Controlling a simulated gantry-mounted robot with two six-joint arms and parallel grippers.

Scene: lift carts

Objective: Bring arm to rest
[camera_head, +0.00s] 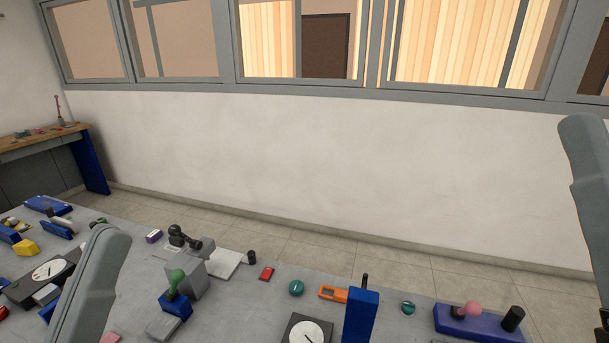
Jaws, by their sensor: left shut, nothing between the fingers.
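My left arm (92,288) rises from the bottom edge at the left, and only a grey link with a rounded end shows. My right arm (590,190) stands at the right edge, also as a grey link, with a dark part low at the frame's edge. I cannot make out the fingers of either gripper in this view. Neither arm link is seen holding anything.
A grey worktable (240,318) below carries a blue upright block (360,318), a blue base with a pink knob (473,309), a green-knobbed lever (177,279), dials and several small parts. A wooden-topped bench (40,142) stands far left. The space before the wall is clear.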

